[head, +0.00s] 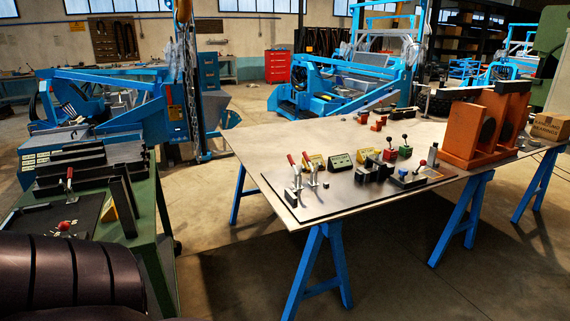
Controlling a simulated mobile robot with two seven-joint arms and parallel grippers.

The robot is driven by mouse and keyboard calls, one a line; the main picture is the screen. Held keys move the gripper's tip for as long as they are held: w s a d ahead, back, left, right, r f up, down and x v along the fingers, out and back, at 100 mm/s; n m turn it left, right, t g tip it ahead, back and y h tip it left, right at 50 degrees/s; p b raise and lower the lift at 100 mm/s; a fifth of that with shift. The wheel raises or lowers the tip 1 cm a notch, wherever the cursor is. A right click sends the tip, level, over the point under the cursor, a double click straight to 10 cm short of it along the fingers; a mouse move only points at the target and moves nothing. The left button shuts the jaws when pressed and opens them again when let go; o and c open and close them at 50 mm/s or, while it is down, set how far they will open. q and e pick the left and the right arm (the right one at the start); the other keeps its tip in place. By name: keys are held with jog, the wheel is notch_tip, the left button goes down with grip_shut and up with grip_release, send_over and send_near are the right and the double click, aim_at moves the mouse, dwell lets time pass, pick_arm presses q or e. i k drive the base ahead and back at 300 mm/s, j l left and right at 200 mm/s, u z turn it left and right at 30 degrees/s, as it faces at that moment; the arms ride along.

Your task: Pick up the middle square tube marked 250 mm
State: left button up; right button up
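Several dark square tubes (85,160) lie side by side on the green bench at the left. Small pale labels (40,157) show near their left ends. The print on them is too small to read, so I cannot tell which tube is marked 250 mm. Neither of my grippers shows in the head view.
A large table (300,142) on blue trestles carries clamps and an orange fixture (475,140). Open floor lies between them.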

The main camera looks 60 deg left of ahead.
aim_at(86, 152)
jog(key=i+j+u, duration=0.1)
jog(key=j+u, duration=0.35)
jog(key=i+j+u, duration=0.1)
jog(key=u, duration=0.35)
jog(key=i+j+u, duration=0.15)
jog(key=i+j, duration=0.25)
jog(key=j, duration=0.2)
jog(key=i+j+u, duration=0.1)
jog(key=i+j, duration=0.35)
jog(key=k+j, duration=0.1)
jog(key=k, duration=0.25)
jog(key=k+u, duration=0.15)
jog(key=u, duration=0.3)
jog(key=k+u, duration=0.15)
jog(key=u, duration=0.25)
jog(key=j+u, duration=0.1)
jog(key=u, duration=2.8)
jog(key=i+l+u, duration=0.1)
jog(key=i+u, duration=0.2)
jog(key=i, duration=0.75)
